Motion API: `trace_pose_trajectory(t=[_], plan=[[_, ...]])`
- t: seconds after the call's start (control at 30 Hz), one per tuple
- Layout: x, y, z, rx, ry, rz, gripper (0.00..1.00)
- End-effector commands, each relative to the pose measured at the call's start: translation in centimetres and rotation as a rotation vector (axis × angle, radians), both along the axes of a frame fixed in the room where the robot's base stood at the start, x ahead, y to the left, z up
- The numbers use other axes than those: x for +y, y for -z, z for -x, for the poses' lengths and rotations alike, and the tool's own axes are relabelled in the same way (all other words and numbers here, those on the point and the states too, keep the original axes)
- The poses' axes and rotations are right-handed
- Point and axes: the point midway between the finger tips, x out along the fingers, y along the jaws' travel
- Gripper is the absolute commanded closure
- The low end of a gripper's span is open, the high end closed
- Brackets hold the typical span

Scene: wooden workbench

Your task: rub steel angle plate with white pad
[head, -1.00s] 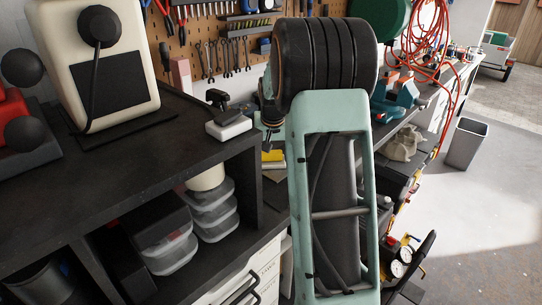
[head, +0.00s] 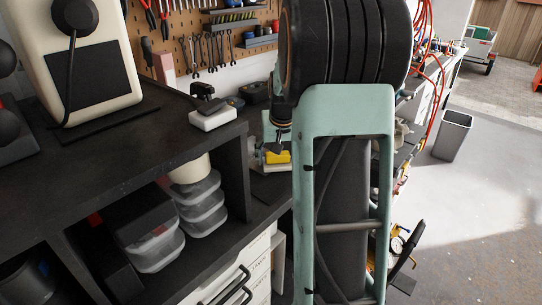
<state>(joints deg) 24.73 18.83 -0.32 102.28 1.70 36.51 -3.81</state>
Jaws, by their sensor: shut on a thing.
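My gripper (head: 280,138) shows only in part, as a small dark shape beside my large pale green arm. It points down over the lower bench area, just above a yellow item. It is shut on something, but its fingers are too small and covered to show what. I cannot make out the white pad or the steel angle plate; my arm hides much of the bench behind it.
A black shelf unit (head: 120,125) fills the left, with a cream machine (head: 112,58) and a white block (head: 211,118) bearing a black part on top. A yellow item (head: 277,157) lies near my gripper. Clear plastic boxes (head: 202,205) sit inside. A grey bin (head: 452,136) stands on open floor.

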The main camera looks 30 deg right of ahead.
Motion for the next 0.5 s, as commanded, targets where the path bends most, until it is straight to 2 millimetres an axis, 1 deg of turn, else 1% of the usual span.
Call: trace_pose_trajectory(t=[0.1,0.37,0.5], plan=[[-0.2,0.0,0.5,0.0,0.001,0.0,0.55],[-0.2,-0.2,0.4,-0.002,0.0,0.001,0.55],[-0.2,-1.0,0.4,-0.003,0.0,0.001,0.55]])
